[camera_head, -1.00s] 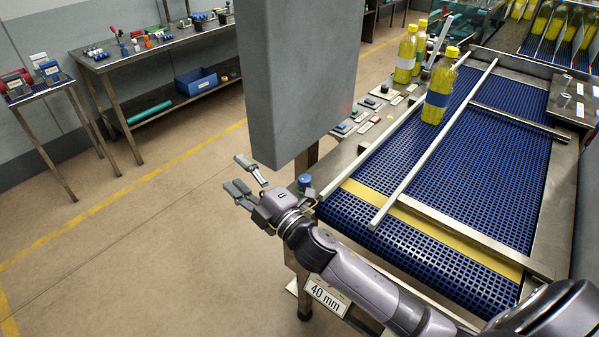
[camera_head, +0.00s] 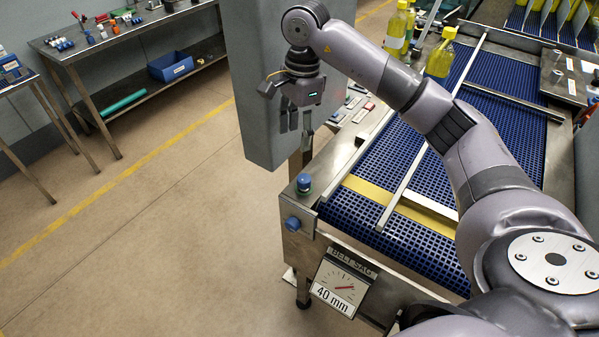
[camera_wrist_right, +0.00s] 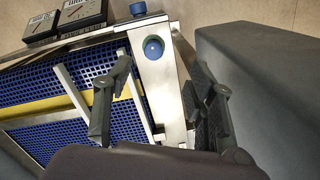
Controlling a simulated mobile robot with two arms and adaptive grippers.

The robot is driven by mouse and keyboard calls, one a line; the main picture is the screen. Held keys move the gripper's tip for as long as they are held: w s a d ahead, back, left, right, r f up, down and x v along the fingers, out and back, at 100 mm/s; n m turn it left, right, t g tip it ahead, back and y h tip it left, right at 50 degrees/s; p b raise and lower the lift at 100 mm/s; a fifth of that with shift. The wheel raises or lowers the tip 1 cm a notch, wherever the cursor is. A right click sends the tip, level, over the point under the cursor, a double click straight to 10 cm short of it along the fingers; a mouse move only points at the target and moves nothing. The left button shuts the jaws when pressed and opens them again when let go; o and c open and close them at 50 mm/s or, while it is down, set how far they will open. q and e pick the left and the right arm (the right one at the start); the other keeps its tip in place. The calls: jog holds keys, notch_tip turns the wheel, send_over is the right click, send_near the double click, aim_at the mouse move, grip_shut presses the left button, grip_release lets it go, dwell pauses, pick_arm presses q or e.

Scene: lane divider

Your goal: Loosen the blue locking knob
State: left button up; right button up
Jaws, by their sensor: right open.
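A blue knob (camera_head: 304,183) with a green ring at its base stands on top of the conveyor's near corner; it also shows in the right wrist view (camera_wrist_right: 153,48). A second blue knob (camera_head: 292,223) sticks out of the end face below it and shows at the top of the right wrist view (camera_wrist_right: 138,8). I cannot tell which is the locking knob. My right gripper (camera_head: 297,126) is open and empty, fingers down, above and behind the upper knob, apart from it. In the right wrist view its spread fingers (camera_wrist_right: 158,72) frame the area just below that knob. My left gripper is out of view.
A grey column (camera_head: 255,90) stands close beside my right gripper. The blue belt (camera_head: 380,215) carries a metal rail and yellow bottles (camera_head: 441,58). A belt sag gauge (camera_head: 341,285) reading 40 mm hangs below the knobs.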

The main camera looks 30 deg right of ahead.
aim_at(305, 177)
jog(key=shift+h, duration=0.4)
jog(key=f+p, duration=0.1)
jog(key=f, duration=0.4)
jog(key=d+f+p, duration=0.1)
jog(key=f+p, duration=0.1)
jog(key=f, duration=0.4)
jog(key=d+f+p, duration=0.1)
jog(key=f, duration=0.4)
jog(key=shift+s+f+p, duration=0.2)
jog(key=shift+p, duration=0.2)
jog(key=c, duration=1.2)
